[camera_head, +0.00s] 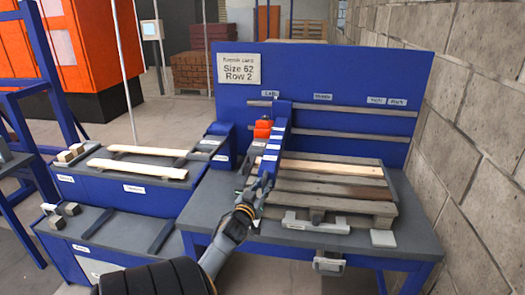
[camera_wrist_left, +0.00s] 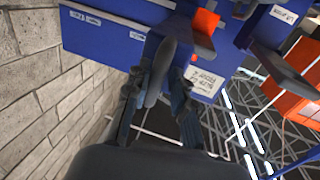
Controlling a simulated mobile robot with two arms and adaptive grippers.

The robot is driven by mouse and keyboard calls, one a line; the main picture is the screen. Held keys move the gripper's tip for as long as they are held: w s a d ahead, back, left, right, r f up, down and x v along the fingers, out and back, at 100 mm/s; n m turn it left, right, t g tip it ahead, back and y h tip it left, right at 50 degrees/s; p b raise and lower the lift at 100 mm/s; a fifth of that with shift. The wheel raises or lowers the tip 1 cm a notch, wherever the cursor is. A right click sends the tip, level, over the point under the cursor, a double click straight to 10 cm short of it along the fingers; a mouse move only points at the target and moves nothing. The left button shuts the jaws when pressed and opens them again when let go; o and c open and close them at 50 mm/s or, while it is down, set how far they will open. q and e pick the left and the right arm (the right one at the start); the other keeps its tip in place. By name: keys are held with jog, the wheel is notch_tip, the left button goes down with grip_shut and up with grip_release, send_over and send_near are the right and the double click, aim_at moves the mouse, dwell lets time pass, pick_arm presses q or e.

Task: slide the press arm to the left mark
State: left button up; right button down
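The blue press arm (camera_head: 276,140) runs from the back panel out over the left part of the pallet. Its far end is at the left label (camera_head: 270,94) on the panel, and an orange part (camera_head: 263,128) sits on its left side. My left gripper (camera_head: 257,190) is at the near end of the press arm. In the left wrist view, the fingers (camera_wrist_left: 157,88) lie close on either side of a grey handle and look shut on it. The exact contact is partly hidden. My right gripper is not in view.
The wooden pallet (camera_head: 381,207) lies on the blue-edged table (camera_head: 412,240) beneath the arm. The middle label (camera_head: 322,97) and two more labels are farther right. A blue post (camera_head: 219,148) stands close left. A block wall (camera_head: 480,110) bounds the right.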

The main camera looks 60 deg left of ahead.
pick_arm(q)
jog(key=shift+s+d, duration=0.1)
jog(key=v, duration=1.1)
jog(key=shift+s+d, duration=0.25)
jog(key=shift+d, duration=0.05)
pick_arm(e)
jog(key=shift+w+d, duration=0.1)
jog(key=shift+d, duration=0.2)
